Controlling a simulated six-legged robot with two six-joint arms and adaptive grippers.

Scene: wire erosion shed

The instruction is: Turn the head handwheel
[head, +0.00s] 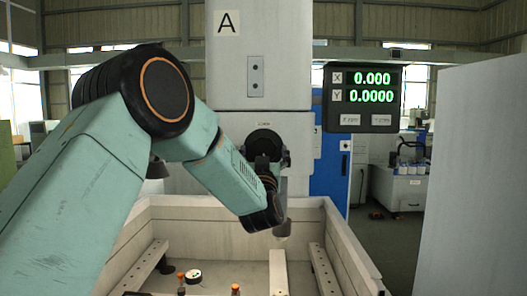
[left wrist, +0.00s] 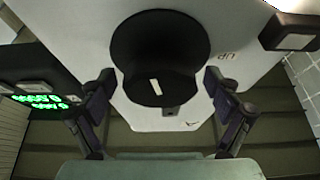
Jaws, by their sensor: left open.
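The head handwheel (head: 264,141) is a black round knob on the front of the pale machine head, partly hidden by my left gripper in the head view. In the left wrist view the handwheel (left wrist: 158,55) is large, with a white mark on its black face. My left gripper (head: 266,172) is just in front of and below it in the head view. In the left wrist view my left gripper (left wrist: 159,82) is open, with a finger on each side of the knob. Gaps show between fingers and knob. My right gripper is not in view.
Below is a pale open tank (head: 345,245) with rails and small orange-topped items. A blue cabinet (head: 328,170) stands behind. A large grey panel (head: 475,180) fills the right side.

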